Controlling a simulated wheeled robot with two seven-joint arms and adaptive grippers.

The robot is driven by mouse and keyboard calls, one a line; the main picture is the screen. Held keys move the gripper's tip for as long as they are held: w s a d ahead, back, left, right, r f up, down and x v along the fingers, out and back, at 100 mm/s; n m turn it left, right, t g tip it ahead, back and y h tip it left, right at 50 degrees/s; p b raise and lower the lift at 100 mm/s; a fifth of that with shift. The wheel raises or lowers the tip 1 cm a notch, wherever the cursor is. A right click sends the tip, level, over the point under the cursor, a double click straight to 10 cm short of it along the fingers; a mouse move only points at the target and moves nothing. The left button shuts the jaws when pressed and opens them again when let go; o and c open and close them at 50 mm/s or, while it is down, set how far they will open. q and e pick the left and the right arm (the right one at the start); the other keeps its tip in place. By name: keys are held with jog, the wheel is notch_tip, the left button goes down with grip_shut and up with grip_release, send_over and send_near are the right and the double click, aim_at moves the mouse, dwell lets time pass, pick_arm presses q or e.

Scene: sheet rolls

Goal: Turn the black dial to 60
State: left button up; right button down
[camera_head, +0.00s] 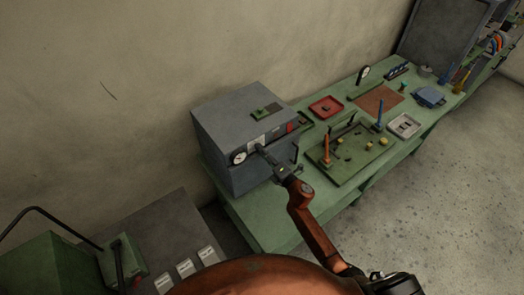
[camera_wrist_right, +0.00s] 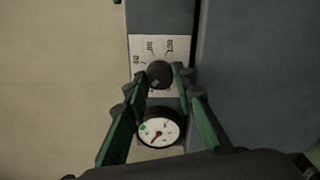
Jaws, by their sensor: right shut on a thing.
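The black dial (camera_wrist_right: 159,72) sits on a white scale plate (camera_wrist_right: 142,42) on the grey box (camera_head: 232,112). Printed numbers stand around it; one at its upper left looks like 60. A small pale mark shows on the dial's lower edge, but I cannot tell which number it indicates. My right gripper (camera_wrist_right: 160,80) has its green fingers on either side of the dial and is shut on it. In the head view my right gripper (camera_head: 262,152) reaches the box front and hides the dial. My left gripper is not in view.
A round white gauge (camera_wrist_right: 159,131) sits close by the dial, between my fingers in the wrist view; it is at the box's left front in the head view (camera_head: 239,158). The green bench (camera_head: 255,215) carries a red tray (camera_head: 326,107) and a green board (camera_head: 345,166) to the right.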

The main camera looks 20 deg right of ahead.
jog(key=shift+d+m+p, duration=0.1)
jog(key=shift+m+p, duration=2.05)
jog(key=shift+m, duration=4.25)
jog(key=c, duration=1.6)
grip_release()
jog(key=v, duration=1.2)
